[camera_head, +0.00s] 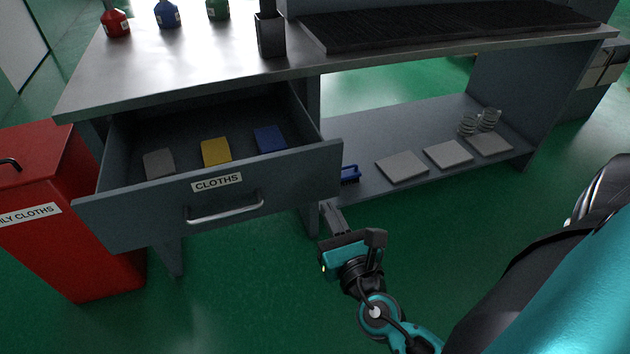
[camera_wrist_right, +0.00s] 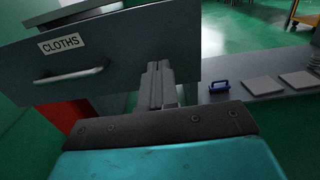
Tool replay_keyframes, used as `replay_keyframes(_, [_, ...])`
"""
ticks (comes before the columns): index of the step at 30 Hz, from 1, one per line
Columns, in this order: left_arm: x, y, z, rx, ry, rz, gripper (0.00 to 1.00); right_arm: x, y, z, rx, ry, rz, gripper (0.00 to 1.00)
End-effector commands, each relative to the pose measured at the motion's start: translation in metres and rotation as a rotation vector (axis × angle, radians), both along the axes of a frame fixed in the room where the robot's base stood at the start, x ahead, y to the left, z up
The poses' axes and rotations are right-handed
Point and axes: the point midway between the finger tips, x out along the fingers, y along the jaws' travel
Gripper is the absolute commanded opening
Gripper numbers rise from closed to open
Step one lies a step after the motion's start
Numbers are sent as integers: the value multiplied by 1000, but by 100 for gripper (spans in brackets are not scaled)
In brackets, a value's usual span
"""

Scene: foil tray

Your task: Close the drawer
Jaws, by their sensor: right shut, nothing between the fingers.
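The grey drawer (camera_head: 130,214) labelled CLOTHS stands pulled out of the workbench, with a grey, a yellow and a blue cloth inside. Its bar handle (camera_head: 225,211) is on the front panel. In the right wrist view the drawer front (camera_wrist_right: 130,40) fills the upper left, with the handle (camera_wrist_right: 72,74) left of the fingers. My right gripper (camera_head: 327,204) is shut and empty, close to the right end of the drawer front. In the wrist view its fingertips (camera_wrist_right: 158,68) overlap the panel near its right edge; whether they touch cannot be told. My left gripper is not in view.
A red bin (camera_head: 95,240) stands left of the drawer. The bench top (camera_head: 190,65) carries several bottles and a dark holder (camera_head: 270,35). The lower shelf (camera_head: 370,130) holds flat pale slabs, a blue brush (camera_head: 350,174) and coiled items. Green floor in front is clear.

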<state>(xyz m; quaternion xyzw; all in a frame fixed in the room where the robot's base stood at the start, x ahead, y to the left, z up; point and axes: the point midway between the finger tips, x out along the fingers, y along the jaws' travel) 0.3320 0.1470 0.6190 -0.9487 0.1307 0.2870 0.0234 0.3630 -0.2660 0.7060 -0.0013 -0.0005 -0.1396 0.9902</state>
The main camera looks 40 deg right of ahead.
Motion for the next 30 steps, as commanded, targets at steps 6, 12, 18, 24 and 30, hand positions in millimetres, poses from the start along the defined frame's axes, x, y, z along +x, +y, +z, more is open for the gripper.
replay_keyframes(6, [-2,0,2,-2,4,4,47,44,-12,2,3,-3,-3,0])
replay_keyframes(12, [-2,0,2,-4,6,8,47,72,-20,1,4,-1,-2,0])
replay_keyframes(18, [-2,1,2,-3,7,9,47,84,-24,0,2,1,-1,0])
replay_keyframes(24, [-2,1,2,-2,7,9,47,86,-25,0,2,1,0,0])
replay_keyframes(30, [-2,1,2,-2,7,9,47,86,-25,0,2,0,0,0])
